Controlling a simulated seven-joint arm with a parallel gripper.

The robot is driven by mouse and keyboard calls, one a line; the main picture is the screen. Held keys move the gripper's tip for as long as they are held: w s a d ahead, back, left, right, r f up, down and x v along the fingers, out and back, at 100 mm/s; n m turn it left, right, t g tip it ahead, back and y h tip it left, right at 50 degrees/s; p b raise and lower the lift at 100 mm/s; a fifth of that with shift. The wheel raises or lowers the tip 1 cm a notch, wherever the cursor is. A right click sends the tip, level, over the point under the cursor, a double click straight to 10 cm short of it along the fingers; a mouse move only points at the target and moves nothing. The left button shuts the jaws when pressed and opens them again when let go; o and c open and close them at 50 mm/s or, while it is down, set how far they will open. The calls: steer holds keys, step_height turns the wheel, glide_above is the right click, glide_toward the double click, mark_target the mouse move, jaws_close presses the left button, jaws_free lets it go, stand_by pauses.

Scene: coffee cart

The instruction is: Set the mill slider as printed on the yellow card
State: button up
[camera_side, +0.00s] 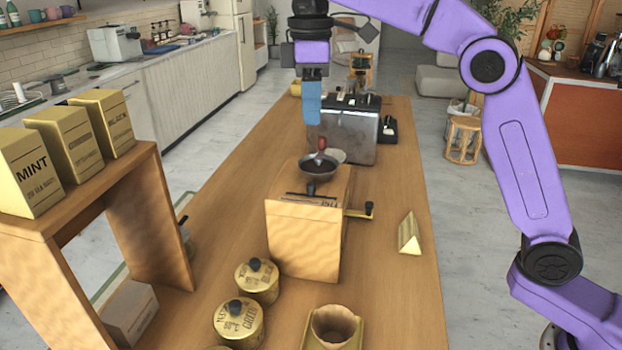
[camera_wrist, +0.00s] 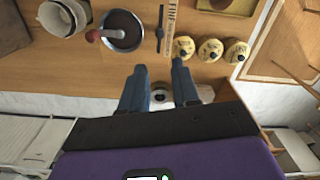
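The wooden mill (camera_side: 303,240) stands on the table, with a dark bowl (camera_side: 319,175) and a red-handled piece (camera_side: 321,146) on top. Its slider (camera_side: 315,195) looks like a dark bar beside a lettered strip on the top front. In the wrist view the slider (camera_wrist: 160,28) lies beside a pale marked scale (camera_wrist: 171,28); the marks are too small to read. A yellow folded card (camera_side: 409,234) stands right of the mill, its print not readable.
Several lidded yellow canisters (camera_side: 257,279) and a cup on a tray (camera_side: 333,325) stand in front of the mill. A shelf with boxes (camera_side: 68,143) is at left. A dark machine (camera_side: 345,131) stands behind.

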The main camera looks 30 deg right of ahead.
mark_target(311, 184)
step_height(311, 184, down, 15)
steer(key=shift+r, duration=0.1)
stand_by(0.5)
jaws_close()
